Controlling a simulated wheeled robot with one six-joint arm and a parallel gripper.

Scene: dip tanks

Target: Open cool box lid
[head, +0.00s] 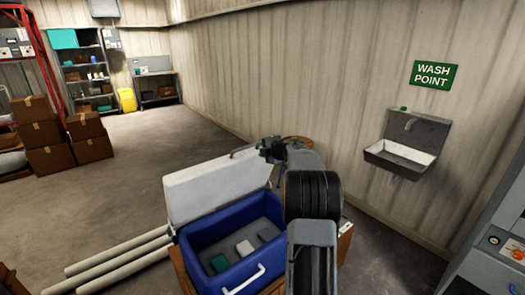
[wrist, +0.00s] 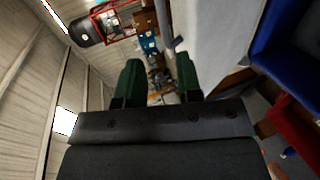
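The cool box has a blue body (head: 197,262) and a white lid (head: 215,187). The lid stands raised along the far side of the box, and the box's inside shows. A thin grey handle (head: 239,153) is at the lid's top edge, close to my gripper (head: 268,150). In the wrist view my gripper (wrist: 158,75) has its two green fingers apart, with nothing seen held between them. The white lid (wrist: 212,40) is just right of the fingers there, and part of the blue body (wrist: 290,45) shows at far right.
The box rests on a wooden support (head: 184,277). White pipes (head: 120,257) lie on the floor at left. A sink (head: 400,157) hangs on the wall at right. Open floor lies beyond the box.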

